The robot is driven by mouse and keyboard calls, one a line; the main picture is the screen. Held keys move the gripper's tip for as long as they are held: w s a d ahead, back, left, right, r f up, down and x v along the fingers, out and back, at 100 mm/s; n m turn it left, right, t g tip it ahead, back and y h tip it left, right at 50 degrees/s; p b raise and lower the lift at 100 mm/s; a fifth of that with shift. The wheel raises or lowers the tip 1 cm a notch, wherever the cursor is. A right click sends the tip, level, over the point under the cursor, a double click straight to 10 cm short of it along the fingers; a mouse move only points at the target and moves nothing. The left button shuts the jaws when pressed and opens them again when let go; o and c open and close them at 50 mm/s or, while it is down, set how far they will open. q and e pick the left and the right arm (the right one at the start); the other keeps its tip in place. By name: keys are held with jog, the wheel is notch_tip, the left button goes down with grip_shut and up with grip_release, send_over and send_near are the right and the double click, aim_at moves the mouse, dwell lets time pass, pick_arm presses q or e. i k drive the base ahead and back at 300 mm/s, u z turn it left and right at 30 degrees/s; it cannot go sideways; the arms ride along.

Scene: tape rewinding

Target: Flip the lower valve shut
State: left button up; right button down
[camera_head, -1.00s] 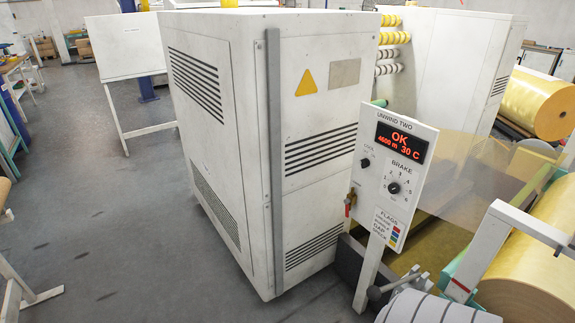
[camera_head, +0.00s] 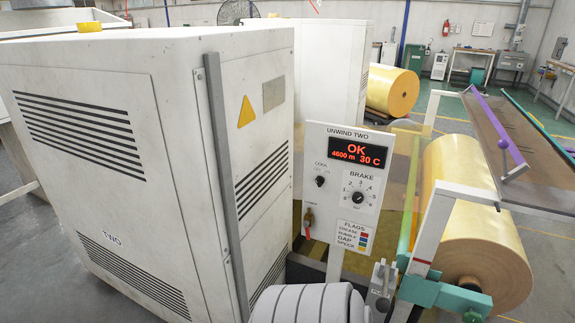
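The panel's red display (camera_head: 357,154) reads OK, 4600 m, 30 C. Neither of my grippers is in view.
A large white cabinet (camera_head: 170,260) marked TWO fills the left, close to the panel's left side. A yellow-brown roll (camera_head: 470,200) on a white and green frame stands at right. A grey striped rounded form (camera_head: 310,303) sits low in front of the panel.

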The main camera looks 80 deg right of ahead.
aim_at(307, 224)
jog(key=z, duration=0.5)
jog(key=i, duration=0.8)
jog(key=z, duration=1.25)
jog(key=i, duration=0.5)
jog(key=z, duration=0.45)
